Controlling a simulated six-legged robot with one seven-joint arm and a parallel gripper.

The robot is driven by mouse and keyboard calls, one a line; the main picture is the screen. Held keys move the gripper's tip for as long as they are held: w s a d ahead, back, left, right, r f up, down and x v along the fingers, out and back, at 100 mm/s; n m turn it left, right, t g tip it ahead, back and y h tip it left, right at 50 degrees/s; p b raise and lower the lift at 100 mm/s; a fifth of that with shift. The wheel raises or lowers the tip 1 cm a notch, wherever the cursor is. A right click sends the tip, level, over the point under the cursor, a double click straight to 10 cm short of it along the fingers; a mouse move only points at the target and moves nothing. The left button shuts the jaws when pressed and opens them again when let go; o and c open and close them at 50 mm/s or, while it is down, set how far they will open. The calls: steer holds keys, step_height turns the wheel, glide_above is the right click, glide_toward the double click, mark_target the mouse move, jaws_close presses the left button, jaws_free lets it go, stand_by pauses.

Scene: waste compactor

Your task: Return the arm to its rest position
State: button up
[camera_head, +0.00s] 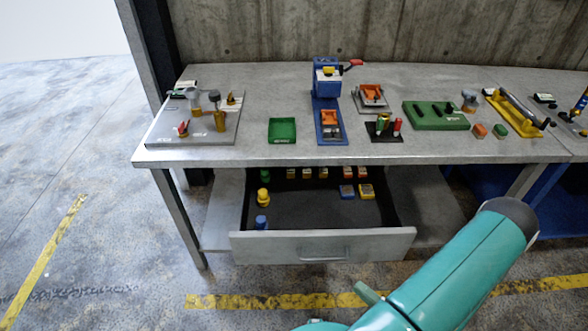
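My teal arm (455,270) reaches up from the bottom edge towards the right in the camera_head view. Its dark rounded end (513,213) lies in front of the bench's lower right part. I see no gripper fingers, so I cannot tell whether my gripper is open, shut or holding anything. The arm appears apart from the bench and the drawer.
A grey workbench (240,158) carries a compactor (327,80), a green tray (283,130), a green block (435,116) and a yellow fixture (515,115). An open drawer (322,246) juts forward, holding small coloured pieces. The floor (90,190) at left is clear.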

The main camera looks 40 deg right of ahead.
steer(key=w+a+r+n+g+y, duration=0.5)
steer(key=r+n+g, duration=0.4)
steer(key=n, duration=0.5)
steer(key=w+a+r+n+g+y, duration=0.2)
steer(key=w+a+r+n+g, duration=0.6)
steer(key=n, duration=0.7)
steer(key=a+r+n+t+h, duration=0.1)
steer(key=a+r+n+h, duration=0.4)
steer(key=r+n, duration=0.5)
steer(key=a+r+n+t+h, duration=0.2)
steer(key=a+r+n+h, duration=0.3)
steer(key=r+n, duration=0.5)
steer(key=shift+s+a+r+n+h, duration=0.3)
steer(key=shift+a+r+n+h, duration=0.1)
steer(key=shift+n, duration=0.2)
steer(key=shift+d, duration=0.15)
